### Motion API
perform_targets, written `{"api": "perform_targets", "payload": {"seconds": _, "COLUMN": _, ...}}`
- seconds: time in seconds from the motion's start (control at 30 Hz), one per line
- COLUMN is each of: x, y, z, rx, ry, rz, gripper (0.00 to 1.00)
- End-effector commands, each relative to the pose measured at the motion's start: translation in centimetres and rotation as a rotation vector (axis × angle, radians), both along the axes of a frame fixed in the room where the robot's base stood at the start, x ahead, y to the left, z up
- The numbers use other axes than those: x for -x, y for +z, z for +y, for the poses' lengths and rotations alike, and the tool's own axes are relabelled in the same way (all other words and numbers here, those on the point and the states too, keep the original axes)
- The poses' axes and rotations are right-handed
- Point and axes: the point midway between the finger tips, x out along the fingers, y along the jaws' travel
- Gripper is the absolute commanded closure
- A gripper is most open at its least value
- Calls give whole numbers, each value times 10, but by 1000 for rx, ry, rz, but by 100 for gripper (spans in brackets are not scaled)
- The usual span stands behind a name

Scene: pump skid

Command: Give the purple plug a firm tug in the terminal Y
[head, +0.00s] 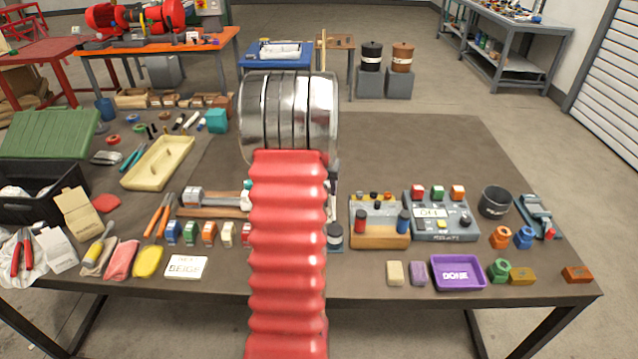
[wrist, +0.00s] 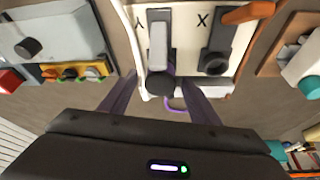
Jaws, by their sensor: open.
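In the wrist view a pale terminal board (wrist: 187,42) carries the letters Y and X. Terminal Y (wrist: 158,45) is a dark holder with a light grey lever, and a dark round end (wrist: 160,86) faces me. A thin purple curve (wrist: 177,104) shows just below that end, maybe the wire of the purple plug; the plug body itself cannot be made out. My gripper (wrist: 160,78) is open, with one dark finger on each side of terminal Y's near end. I cannot tell if they touch anything. In the head view my arm hides the gripper and the board.
Terminal X (wrist: 215,45) stands close right, with an orange handle (wrist: 248,13) beside it. A grey box with coloured buttons (wrist: 75,72) is at the left. In the head view a purple DONE tray (head: 458,273) sits near the front edge; the table's back right is clear.

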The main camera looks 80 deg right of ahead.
Motion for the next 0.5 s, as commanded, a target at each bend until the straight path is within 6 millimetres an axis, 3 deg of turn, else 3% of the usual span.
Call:
{"api": "perform_targets", "payload": {"seconds": 0.4, "x": 0, "y": -7, "z": -3, "rx": 0, "ry": 0, "rz": 0, "gripper": 44}}
{"api": "perform_targets", "payload": {"seconds": 0.5, "x": 0, "y": -7, "z": -3, "rx": 0, "ry": 0, "rz": 0, "gripper": 50}}
